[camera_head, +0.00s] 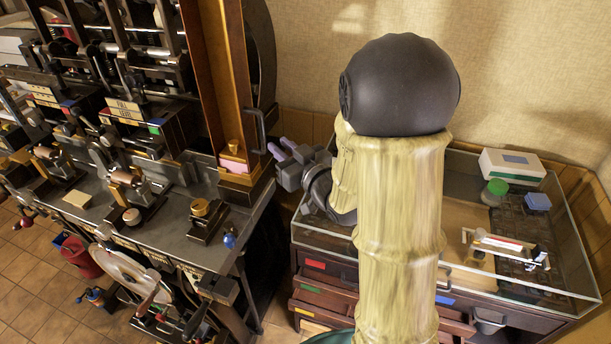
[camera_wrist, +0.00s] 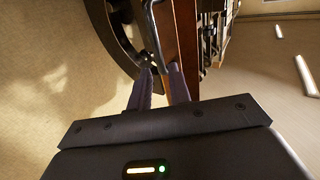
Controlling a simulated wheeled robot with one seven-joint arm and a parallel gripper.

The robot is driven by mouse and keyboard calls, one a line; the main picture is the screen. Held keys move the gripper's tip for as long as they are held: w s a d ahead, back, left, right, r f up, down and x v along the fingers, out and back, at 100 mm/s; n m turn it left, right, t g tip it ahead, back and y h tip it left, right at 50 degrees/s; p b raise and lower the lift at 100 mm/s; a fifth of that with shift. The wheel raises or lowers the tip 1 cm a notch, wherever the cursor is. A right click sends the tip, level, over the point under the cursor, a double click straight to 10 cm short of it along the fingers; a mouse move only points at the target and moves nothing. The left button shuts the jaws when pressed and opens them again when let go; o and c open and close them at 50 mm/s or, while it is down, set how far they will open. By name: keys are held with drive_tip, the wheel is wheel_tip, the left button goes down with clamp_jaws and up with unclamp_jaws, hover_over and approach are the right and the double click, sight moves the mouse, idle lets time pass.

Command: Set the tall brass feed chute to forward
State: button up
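The tall brass feed chute (camera_head: 201,75) stands upright at the right end of the machine bench, with a pink block (camera_head: 233,164) low inside it. A dark bar handle (camera_head: 262,132) is on the chute's right side. My gripper (camera_head: 275,145) is just right of this handle, its two fingers pointing left toward it. In the wrist view, the fingertips (camera_wrist: 160,70) are apart, and the lower end of the handle (camera_wrist: 152,38) shows in line with the gap between them. The brown chute side (camera_wrist: 188,45) is just beyond. I cannot tell whether the fingers touch the handle.
A large dark wheel (camera_head: 262,45) stands behind the chute. The press bench (camera_head: 170,235) with several levers and knobs fills the left. A glass-topped cabinet (camera_head: 400,300) with drawers stands below and right of my arm. A tan wall is behind.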

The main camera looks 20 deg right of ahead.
drive_tip(key=b+v, duration=0.8)
drive_tip(key=b, duration=0.2)
drive_tip(key=shift+b, duration=0.3)
drive_tip(key=d+f+m+g+h+p, duration=0.1)
drive_tip(key=d+f+m+g+h, duration=0.15)
drive_tip(key=f, duration=0.35)
drive_tip(key=d+f+m+g+h+p, duration=0.1)
drive_tip(key=f+g+h, duration=0.25)
drive_tip(key=f, duration=0.25)
drive_tip(key=s+a+f+g, duration=0.4)
drive_tip(key=s+f+g, duration=0.4)
drive_tip(key=s, duration=0.3)
drive_tip(key=shift+s+f+m+p, duration=0.25)
drive_tip(key=shift+m+p, duration=0.1)
